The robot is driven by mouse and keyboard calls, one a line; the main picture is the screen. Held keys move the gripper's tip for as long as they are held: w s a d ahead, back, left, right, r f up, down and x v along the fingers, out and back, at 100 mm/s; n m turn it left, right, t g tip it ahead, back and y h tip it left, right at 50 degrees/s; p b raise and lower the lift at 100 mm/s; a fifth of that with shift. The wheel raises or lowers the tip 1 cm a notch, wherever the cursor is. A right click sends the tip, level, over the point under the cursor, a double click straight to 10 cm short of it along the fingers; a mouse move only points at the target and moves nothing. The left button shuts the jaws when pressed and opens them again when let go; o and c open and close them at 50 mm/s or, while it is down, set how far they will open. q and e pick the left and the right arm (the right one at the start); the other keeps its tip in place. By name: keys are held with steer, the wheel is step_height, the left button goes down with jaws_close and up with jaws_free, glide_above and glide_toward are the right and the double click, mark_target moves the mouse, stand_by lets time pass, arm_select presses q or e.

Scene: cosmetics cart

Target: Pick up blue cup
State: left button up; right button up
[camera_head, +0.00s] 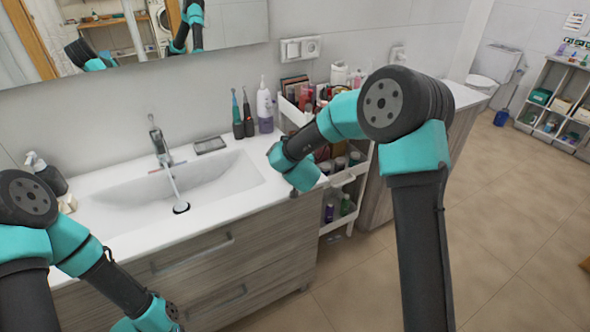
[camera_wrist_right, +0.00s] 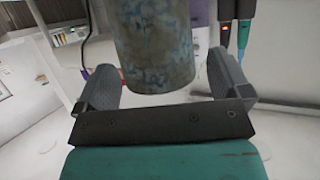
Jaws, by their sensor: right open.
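A mottled blue-grey cylinder, which looks like the blue cup (camera_wrist_right: 155,45), fills the upper middle of the right wrist view. My right gripper (camera_wrist_right: 162,72) is open, with one finger on each side of the cup in that view and a gap visible on both sides. I cannot tell how deep the cup sits between the fingers. In the head view my right arm reaches over the counter's right end, and its fingers and the cup are hidden. My left arm is at the lower left of the head view, with its gripper fingers out of sight.
A white sink counter (camera_head: 235,208) with a faucet (camera_head: 160,145) lies in the middle. Electric toothbrushes (camera_head: 242,120) and a white pump bottle (camera_head: 264,107) stand at its back. A white cart (camera_head: 347,174) holding cosmetics stands close to the right arm.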

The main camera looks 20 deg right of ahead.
steer(key=shift+w+f, duration=0.15)
steer(key=shift+w, duration=0.3)
steer(key=c, duration=1.3)
